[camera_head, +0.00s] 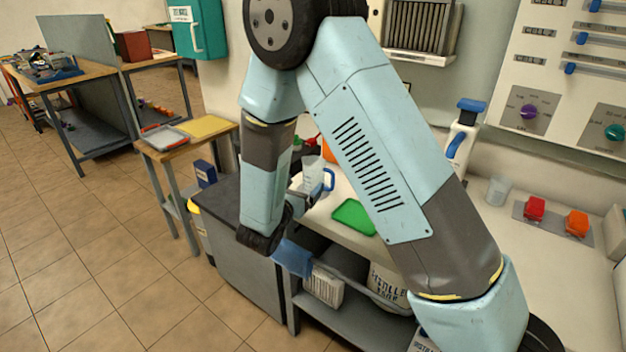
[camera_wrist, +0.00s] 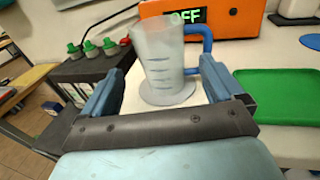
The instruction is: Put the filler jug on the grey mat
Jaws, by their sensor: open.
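The filler jug, a clear measuring jug with a blue handle, stands upright on the white bench. In the wrist view the jug (camera_wrist: 163,62) has its handle on the right and dark level marks on its side. In the head view my gripper (camera_head: 303,203) is beside the jug. A grey mat (camera_head: 166,138) lies on the small wooden table at left.
A yellow mat (camera_head: 207,126) lies beside the grey one. A green mat (camera_head: 354,216) lies right of the jug, also in the wrist view (camera_wrist: 276,96). An orange box reading OFF (camera_wrist: 240,20) is behind the jug. A black battery with green caps (camera_wrist: 92,68) stands left.

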